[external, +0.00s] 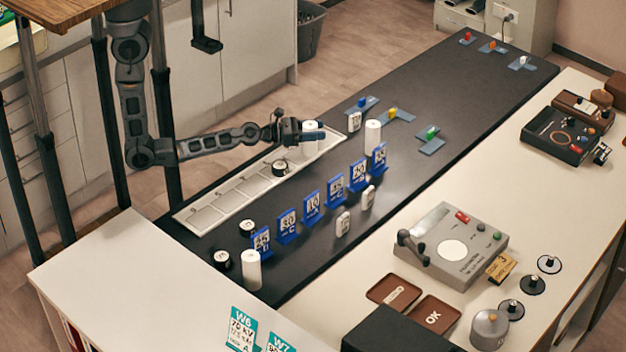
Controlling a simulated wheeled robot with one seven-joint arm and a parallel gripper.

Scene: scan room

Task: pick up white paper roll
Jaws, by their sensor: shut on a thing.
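A white paper roll (310,148) stands upright at the right end of the white slotted tray. My gripper (312,136) reaches in from the left and is shut on this roll, its dark fingers across the roll's upper half. The roll's top shows above the fingers and its lower part below them. I cannot tell whether its base touches the surface. A second white roll (373,138) stands on the black counter to the right. A third white roll (251,271) stands at the counter's near left end.
The white slotted tray (208,213) lies along the counter's left edge, under my arm. Several blue number stands (311,206) run in a diagonal row in front. Black-and-white discs (222,261) lie near the third roll. The black counter (465,90) has free room toward its far end.

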